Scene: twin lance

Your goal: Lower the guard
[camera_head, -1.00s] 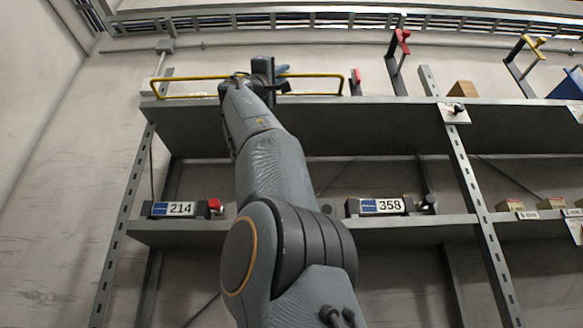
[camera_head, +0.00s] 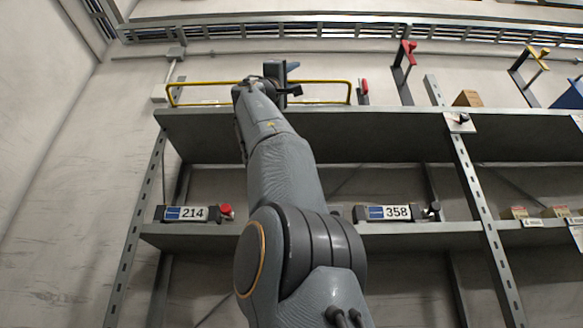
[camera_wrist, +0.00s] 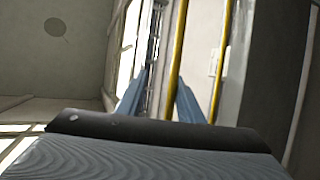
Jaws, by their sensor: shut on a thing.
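The guard is a yellow tubular rail (camera_head: 212,83) standing raised along the front of the top shelf at left. My gripper (camera_head: 283,73) is at its upper bar, near the middle, and partly hides it. In the wrist view, a yellow bar (camera_wrist: 179,45) runs between the two blue fingers of my gripper (camera_wrist: 160,95), which is shut on it. The contact point is hidden behind the dark gripper body. A second yellow bar (camera_wrist: 223,55) lies to the right, outside the fingers.
The top shelf (camera_head: 350,130) lies below the guard. A small red handle (camera_head: 364,90) stands just right of the guard, with a red lever (camera_head: 404,60) and a yellow lever (camera_head: 530,68) further right.

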